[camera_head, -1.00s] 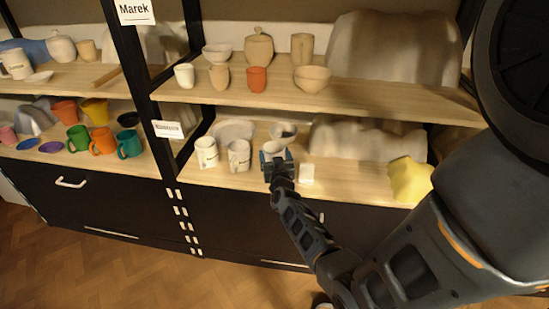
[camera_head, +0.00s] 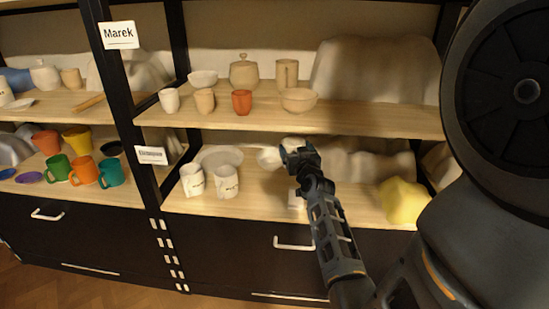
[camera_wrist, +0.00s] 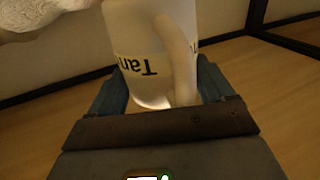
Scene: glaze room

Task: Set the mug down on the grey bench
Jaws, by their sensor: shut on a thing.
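A white mug (camera_wrist: 135,38) with dark lettering starting "Tan" is between the fingers of my gripper (camera_head: 292,152), its handle facing the wrist camera. My gripper is shut on it. In the head view the gripper is in the lower right shelf bay, above the board, and largely hides the mug. The wrist view shows the blue-grey fingers on both sides of the mug. No grey bench can be made out in either view.
Two white mugs (camera_head: 226,182) stand left of my gripper on the lower shelf (camera_head: 255,203). A pale plate (camera_head: 220,154) and a bowl (camera_head: 268,159) are behind. A yellow lump (camera_head: 403,200) lies to the right. The upper shelf (camera_head: 365,115) with pots hangs close above.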

